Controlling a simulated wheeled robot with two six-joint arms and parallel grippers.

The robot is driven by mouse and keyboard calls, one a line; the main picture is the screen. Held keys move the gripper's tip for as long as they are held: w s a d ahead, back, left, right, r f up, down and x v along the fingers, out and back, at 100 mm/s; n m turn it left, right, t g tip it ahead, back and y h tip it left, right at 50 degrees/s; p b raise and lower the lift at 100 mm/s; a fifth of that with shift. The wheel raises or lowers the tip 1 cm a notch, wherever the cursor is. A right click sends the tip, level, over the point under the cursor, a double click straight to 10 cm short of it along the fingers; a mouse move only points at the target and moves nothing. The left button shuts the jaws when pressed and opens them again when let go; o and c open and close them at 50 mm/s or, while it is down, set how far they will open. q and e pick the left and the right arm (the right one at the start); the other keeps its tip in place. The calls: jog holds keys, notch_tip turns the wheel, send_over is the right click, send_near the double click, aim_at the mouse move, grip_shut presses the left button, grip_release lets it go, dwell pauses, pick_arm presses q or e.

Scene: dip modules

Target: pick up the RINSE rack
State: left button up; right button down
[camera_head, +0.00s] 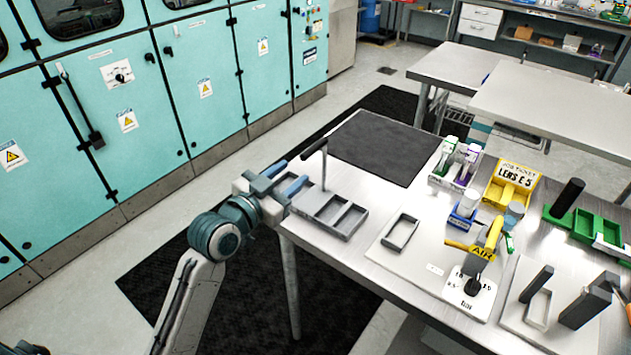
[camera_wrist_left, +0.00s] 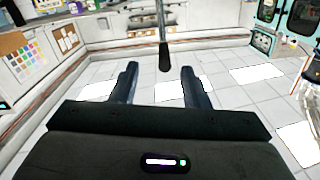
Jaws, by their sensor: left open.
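A grey rack (camera_head: 343,216) with open compartments lies on the metal table's left edge in the head view. A thin post rises from it to a dark bar handle (camera_head: 314,149). No RINSE label is readable on it. My left gripper (camera_head: 289,176) is open at the rack's left side, its blue fingers pointing toward the post, below the bar. In the left wrist view the dark handle (camera_wrist_left: 165,58) shows end-on beyond and between the two fingertips (camera_wrist_left: 160,76), apart from them. My right gripper is not in view.
A black mat (camera_head: 380,147) lies behind the rack. A small grey frame (camera_head: 401,232) on a pale board lies to its right. Farther right are a yellow bin (camera_head: 508,184), a yellow AIR tool (camera_head: 488,243) and a green rack (camera_head: 588,226) with a black handle.

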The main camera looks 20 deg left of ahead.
aim_at(302, 161)
pick_arm(q)
jog(key=x, duration=0.2)
jog(key=r+p+x, duration=0.1)
jog(key=x, duration=0.1)
jog(key=p+x, duration=0.1)
jog(key=x, duration=0.1)
jog(key=p+x, duration=0.2)
jog(key=x, duration=0.1)
jog(key=shift+w+a+r, duration=0.1)
jog(key=shift+w+r, duration=0.25)
jog(key=shift+w, duration=0.1)
jog(key=shift+w+f, duration=0.15)
jog(key=shift+w, duration=0.1)
jog(key=shift+s, duration=0.1)
grip_shut()
